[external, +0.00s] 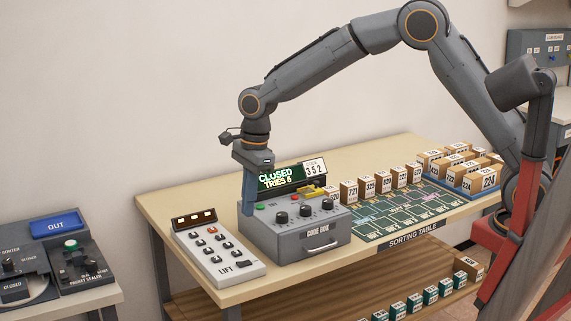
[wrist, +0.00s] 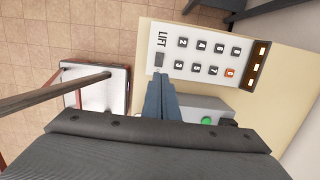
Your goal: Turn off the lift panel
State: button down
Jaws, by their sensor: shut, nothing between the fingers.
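The lift panel (external: 219,258) is a white slanted box marked LIFT on the left of the sorting table. It has several dark numbered keys, a black switch (external: 243,264) at its near end and a dark display (external: 194,218) with lit orange-white windows. The panel (wrist: 205,68) also shows in the wrist view, where one key (wrist: 231,72) glows orange. My gripper (external: 247,212) is shut and empty, pointing down by the left end of the code box. In the wrist view its fingertips (wrist: 159,84) appear just below the black switch; I cannot tell the height gap.
The grey code box (external: 305,235) with knobs stands right of the panel. Behind it a sign (external: 280,178) reads CLOSED, TRIES 6. Several numbered parcels (external: 382,183) line the table. A packet sealer (external: 79,264) stands on a separate left table.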

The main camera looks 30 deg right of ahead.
aim_at(241, 263)
jog(key=shift+r, duration=0.35)
jog(key=b, duration=0.3)
jog(key=shift+a+f, duration=0.2)
jog(key=shift+a+r+b, duration=0.1)
jog(key=shift+b, duration=1.1)
jog(key=shift+r+b, duration=0.25)
jog(key=shift+b, duration=0.15)
jog(key=shift+f, duration=0.1)
jog(key=f+p, duration=0.1)
jog(key=f, duration=0.3)
jog(key=a+f+p, duration=0.1)
jog(key=f, duration=0.4)
jog(key=f+p, duration=0.1)
jog(key=f, duration=0.3)
jog(key=shift+a+f+p, duration=0.4)
jog(key=shift+f, duration=0.1)
